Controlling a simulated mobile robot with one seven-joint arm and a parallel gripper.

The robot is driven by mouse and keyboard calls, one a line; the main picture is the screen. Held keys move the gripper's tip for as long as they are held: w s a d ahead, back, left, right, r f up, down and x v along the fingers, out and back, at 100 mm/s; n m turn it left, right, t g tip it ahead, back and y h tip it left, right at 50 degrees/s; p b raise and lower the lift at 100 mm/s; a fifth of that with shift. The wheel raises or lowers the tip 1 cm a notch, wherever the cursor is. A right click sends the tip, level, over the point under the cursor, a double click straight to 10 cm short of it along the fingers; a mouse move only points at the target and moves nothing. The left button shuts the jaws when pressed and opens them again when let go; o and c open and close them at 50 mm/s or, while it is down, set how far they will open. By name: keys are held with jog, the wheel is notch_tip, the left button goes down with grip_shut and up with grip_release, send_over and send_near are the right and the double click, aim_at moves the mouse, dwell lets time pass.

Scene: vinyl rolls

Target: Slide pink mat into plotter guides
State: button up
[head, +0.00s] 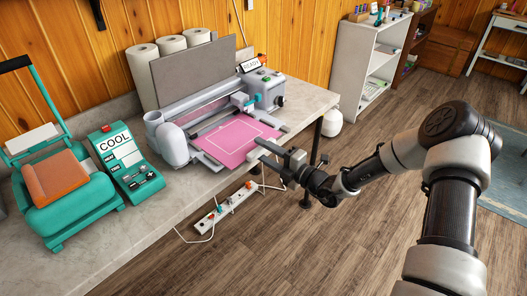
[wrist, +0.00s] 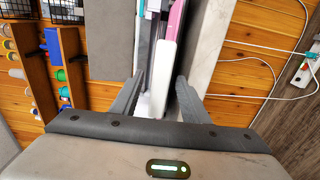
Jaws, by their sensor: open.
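The pink mat (head: 228,143), with a white outlined rectangle, lies flat at the front of the grey plotter (head: 173,143). Pink also shows behind the plotter's crossbar, and the guides are too small to make out. My gripper (head: 262,152) is at the mat's front right edge, low over the bench edge. In the wrist view my gripper (wrist: 160,78) is open, its two fingers apart. A white strip and the narrow pink edge of the mat (wrist: 177,25) show between and beyond the fingers. I cannot tell whether a finger touches the mat.
A teal heat press (head: 60,190) and a teal control box reading COOL (head: 127,165) stand left on the bench. A READY sign (head: 252,63) tops the plotter's right end. White rolls (head: 170,45) stand behind. A power strip (head: 228,208) with cables hangs below the bench edge.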

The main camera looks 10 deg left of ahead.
jog(key=p+v, duration=0.3)
jog(key=v, duration=0.6)
dwell(1.5)
jog(key=shift+r, duration=0.1)
dwell(0.4)
